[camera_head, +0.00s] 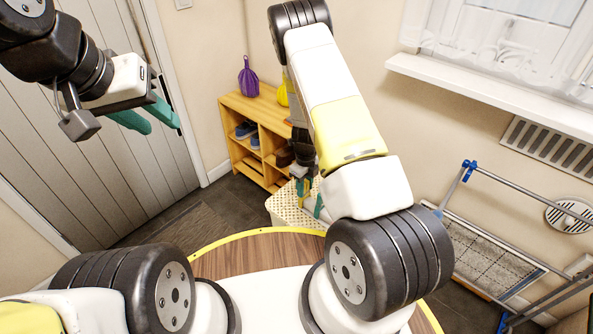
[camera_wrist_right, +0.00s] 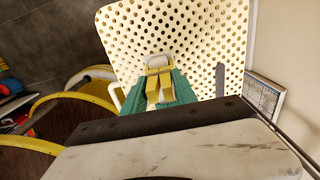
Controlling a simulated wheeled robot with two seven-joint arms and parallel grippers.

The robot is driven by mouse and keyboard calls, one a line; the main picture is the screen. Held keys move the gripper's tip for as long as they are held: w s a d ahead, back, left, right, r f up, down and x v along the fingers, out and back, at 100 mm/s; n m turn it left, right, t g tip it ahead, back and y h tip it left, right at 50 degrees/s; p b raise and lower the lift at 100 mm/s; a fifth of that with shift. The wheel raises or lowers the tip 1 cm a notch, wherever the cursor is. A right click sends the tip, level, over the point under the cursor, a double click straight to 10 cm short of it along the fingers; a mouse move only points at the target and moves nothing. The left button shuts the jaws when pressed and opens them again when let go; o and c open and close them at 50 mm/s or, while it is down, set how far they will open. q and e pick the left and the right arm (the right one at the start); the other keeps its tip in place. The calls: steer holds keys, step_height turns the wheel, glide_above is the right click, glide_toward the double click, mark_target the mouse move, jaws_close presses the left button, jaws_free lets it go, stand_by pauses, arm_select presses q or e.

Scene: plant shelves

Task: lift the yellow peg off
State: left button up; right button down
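The yellow peg (camera_wrist_right: 159,84) sits between the teal fingers of my right gripper (camera_wrist_right: 160,76) in the wrist view. The fingers press on both its sides, so the gripper looks shut on it. A small white piece (camera_wrist_right: 157,61) shows at the peg's far end; I cannot tell whether they are clipped together. In the head view the peg (camera_head: 301,189) is a small yellow patch by my right gripper (camera_head: 309,196), above the cream perforated basket (camera_head: 284,207). My left gripper (camera_head: 147,119) is at the upper left, its teal fingers apart and empty.
A wooden shelf (camera_head: 240,106) with shoes and a purple item (camera_head: 248,77) stands behind the basket. A metal drying rack (camera_head: 490,240) is at the right, below a window sill (camera_head: 480,95). A white door (camera_head: 110,150) is at the left. Dark floor lies between.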

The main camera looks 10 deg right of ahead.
step_height(320, 180, up, 6)
steer(key=shift+r, duration=0.25)
stand_by(0.4)
